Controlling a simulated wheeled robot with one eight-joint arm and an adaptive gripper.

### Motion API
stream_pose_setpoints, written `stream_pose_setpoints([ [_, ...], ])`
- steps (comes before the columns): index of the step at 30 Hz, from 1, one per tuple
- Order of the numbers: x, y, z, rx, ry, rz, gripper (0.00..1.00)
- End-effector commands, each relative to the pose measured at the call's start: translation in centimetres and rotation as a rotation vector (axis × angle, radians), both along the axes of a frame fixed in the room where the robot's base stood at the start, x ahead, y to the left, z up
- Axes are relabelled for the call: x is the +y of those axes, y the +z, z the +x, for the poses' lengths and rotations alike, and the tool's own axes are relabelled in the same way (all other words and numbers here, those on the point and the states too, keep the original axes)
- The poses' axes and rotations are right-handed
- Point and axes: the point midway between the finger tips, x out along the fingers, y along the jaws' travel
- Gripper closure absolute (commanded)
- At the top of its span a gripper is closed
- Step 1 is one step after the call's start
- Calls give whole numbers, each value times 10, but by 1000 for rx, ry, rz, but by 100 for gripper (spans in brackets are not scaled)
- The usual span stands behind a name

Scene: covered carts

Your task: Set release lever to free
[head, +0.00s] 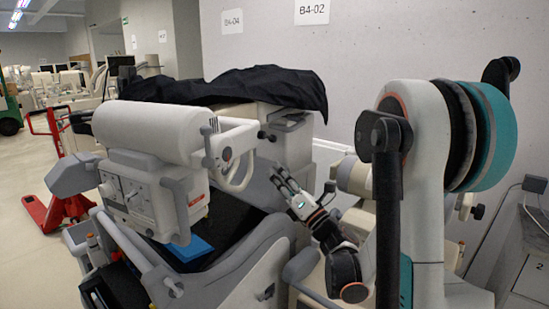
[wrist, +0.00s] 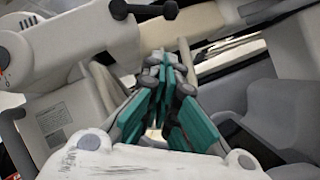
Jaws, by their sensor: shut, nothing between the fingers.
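I cannot tell for sure which part is the release lever. A black bar with rounded ends (wrist: 144,10) sits on a pale arm at the top of the wrist view and may be it. The pale cart unit (head: 145,195) with a big white cylinder (head: 150,128) and a grey-white handle loop (head: 238,150) stands left of my gripper in the head view. My gripper (head: 283,178) is shut and empty, pointing up and left, right of that unit. Its teal-lined fingers (wrist: 168,68) meet in the wrist view, below the black bar and apart from it in the picture.
A black cover (head: 235,88) lies over equipment by the wall. A blue pad (head: 190,248) lies on the cart's dark top. A red pallet jack (head: 62,190) stands at the left. Pale machine parts crowd my gripper; open floor shows at far left.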

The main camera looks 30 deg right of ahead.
Motion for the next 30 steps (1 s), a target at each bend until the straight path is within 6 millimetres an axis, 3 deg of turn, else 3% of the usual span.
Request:
stream_pose_setpoints([
  [3,5,10,20,1,2,0,100],
  [9,-6,30,30,1,0,0,100],
  [30,-16,50,41,1,-1,0,100],
])
